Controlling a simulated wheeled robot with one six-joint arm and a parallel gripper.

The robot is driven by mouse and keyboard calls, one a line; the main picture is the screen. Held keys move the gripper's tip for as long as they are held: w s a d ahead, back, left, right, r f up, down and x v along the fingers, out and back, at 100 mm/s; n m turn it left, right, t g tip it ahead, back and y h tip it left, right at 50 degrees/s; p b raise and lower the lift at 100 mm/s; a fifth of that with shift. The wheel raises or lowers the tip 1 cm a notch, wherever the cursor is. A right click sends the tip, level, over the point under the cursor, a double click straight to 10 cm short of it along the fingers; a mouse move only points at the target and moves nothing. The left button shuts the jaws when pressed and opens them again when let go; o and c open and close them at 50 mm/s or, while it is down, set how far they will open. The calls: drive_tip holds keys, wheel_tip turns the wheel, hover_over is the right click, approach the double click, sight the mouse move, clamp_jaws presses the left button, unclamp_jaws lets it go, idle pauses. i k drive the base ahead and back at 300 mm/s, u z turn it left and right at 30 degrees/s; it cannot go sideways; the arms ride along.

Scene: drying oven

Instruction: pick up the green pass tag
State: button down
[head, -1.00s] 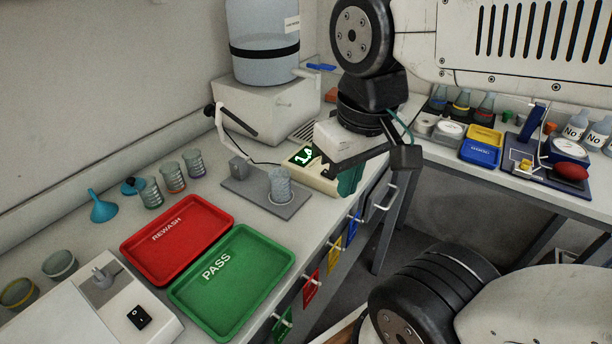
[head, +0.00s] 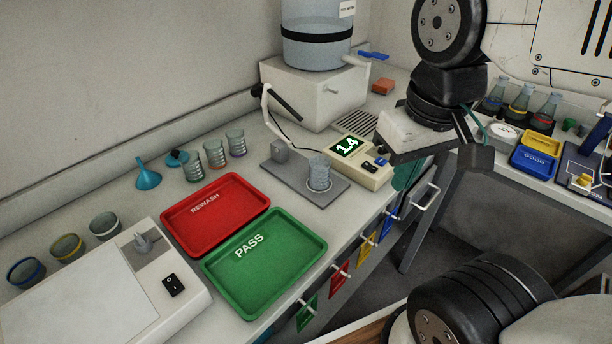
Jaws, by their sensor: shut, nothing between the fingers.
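The green tag (head: 306,314) hangs from a handle or hook on the front of the bench, at the bottom middle of the head view, below the green PASS tray (head: 257,266). Its lettering is too small to read. My gripper (head: 394,158) is up and to the right of it, beside the small display unit at the bench's front edge. It is shut and empty, well apart from the tag. Its fingertips are hard to make out against the dark parts of the wrist.
Red (head: 340,277), yellow (head: 367,247) and blue (head: 387,223) tags hang in a row beyond the green one. A grey handle (head: 426,197) sticks out below my gripper. The display unit (head: 358,158), a beaker (head: 319,174) and the REWASH tray (head: 216,213) stand on the bench.

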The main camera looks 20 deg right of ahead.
sight(302, 319)
drive_tip(key=u, duration=0.15)
drive_tip(key=k, duration=1.25)
drive_tip(key=u, duration=2.3)
drive_tip(key=i, duration=1.75)
drive_tip(key=z, duration=2.9)
